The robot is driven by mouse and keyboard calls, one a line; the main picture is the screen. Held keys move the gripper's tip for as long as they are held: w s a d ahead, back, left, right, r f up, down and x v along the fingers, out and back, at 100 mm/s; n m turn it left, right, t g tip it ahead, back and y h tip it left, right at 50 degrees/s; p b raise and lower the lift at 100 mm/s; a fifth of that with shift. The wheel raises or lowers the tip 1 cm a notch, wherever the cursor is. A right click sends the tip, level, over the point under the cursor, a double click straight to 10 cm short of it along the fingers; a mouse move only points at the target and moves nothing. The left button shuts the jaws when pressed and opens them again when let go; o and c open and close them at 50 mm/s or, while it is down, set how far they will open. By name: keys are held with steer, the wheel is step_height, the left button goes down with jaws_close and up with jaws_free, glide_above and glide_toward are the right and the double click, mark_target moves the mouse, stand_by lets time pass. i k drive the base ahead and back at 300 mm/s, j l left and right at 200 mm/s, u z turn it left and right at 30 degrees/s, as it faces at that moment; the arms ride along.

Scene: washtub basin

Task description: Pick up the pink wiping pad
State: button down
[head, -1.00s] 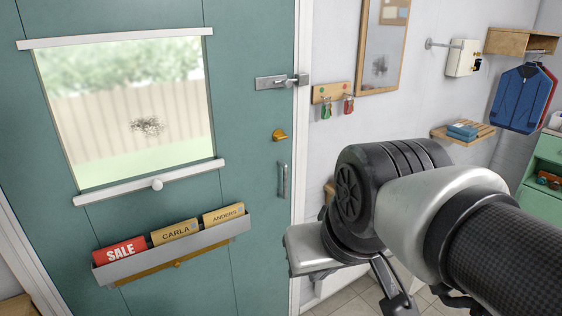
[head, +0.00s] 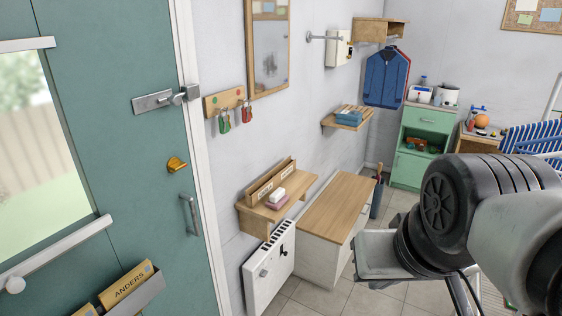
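A small pink item (head: 279,203), probably the pink wiping pad, lies on a small wooden wall shelf (head: 300,185). A white block (head: 277,194) rests on or against it; I cannot tell which. My gripper (head: 462,296) shows only in part at the lower right, below the dark wrist joint. It is well to the right of the shelf and nearer to me. Its fingertips are cut off or hidden, so I cannot see whether it is open or shut.
A white radiator (head: 268,272) hangs below the shelf. A wooden-topped cabinet (head: 335,205) stands right of it. The green door (head: 120,120) is at left. A green dresser (head: 423,135) stands at the back. Tiled floor (head: 330,297) shows in front of the cabinet.

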mark_target(279, 198)
steer(key=i+j, duration=0.25)
steer(key=j, duration=0.15)
steer(key=i+j, duration=0.2)
steer(key=j, duration=0.25)
steer(key=u, duration=1.9)
steer(key=z, duration=1.85)
steer(key=u, duration=0.35)
steer(key=i+l+u, duration=0.3)
steer(key=l+u, duration=0.25)
steer(key=i+l+u, duration=0.15)
steer(key=l+u, duration=0.15)
steer(key=i+l, duration=0.1)
steer(key=l, duration=0.3)
steer(key=i+l+u, duration=0.15)
steer(key=l, duration=0.6)
steer(key=i+u, duration=0.05)
